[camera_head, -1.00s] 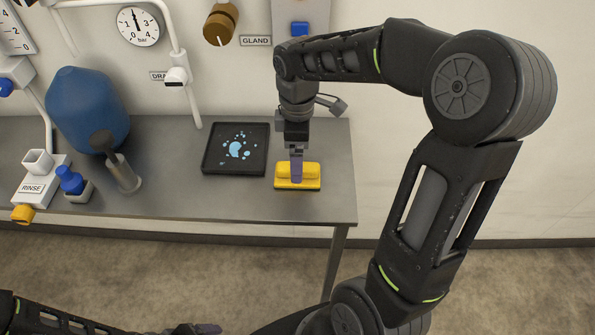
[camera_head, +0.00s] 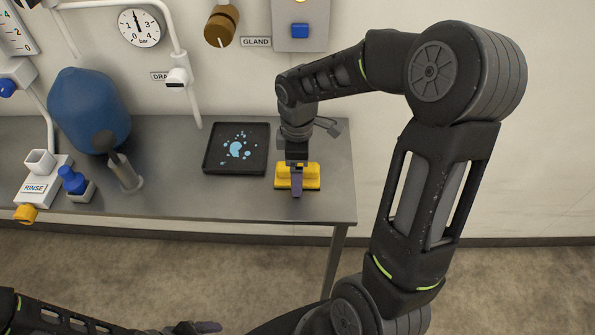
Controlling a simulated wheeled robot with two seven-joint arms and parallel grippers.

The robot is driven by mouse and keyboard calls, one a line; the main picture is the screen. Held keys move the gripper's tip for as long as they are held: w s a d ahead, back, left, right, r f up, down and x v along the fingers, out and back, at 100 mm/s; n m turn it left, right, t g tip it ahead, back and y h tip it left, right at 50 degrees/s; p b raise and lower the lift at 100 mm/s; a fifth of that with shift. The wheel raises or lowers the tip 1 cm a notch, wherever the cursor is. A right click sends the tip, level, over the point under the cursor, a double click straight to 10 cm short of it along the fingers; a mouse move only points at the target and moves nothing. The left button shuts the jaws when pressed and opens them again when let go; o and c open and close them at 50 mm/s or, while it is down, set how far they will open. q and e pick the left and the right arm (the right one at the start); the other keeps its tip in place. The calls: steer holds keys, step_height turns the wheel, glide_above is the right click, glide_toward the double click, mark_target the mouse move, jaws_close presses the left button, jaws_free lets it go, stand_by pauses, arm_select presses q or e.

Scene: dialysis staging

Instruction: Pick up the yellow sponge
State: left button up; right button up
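The yellow sponge (camera_head: 312,178) lies near the right end of the metal table, just right of the black tray. My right gripper (camera_head: 297,184) points down at it from above. The other finger is hidden, so I cannot tell whether the fingers are open or pressed on the sponge. The sponge appears to rest on the table. My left gripper (camera_head: 200,328) is low at the bottom edge, away from the table, and its opening is unclear.
The black tray (camera_head: 208,163) with blue splashes is left of the sponge. A blue tank (camera_head: 88,110), a grey lever (camera_head: 122,170), a blue knob (camera_head: 73,180) and the RINSE fixture (camera_head: 38,180) stand farther left. The table's front middle is clear.

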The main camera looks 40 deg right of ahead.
steer(key=shift+c, duration=0.6)
steer(key=c, duration=1.4)
steer(key=shift+c, duration=0.2)
steer(key=shift+r, duration=0.1)
step_height(320, 180, up, 10)
steer(key=shift+f+b, duration=0.1)
steer(key=shift+b, duration=0.35)
steer(key=o, duration=0.9)
steer(key=c, duration=0.6)
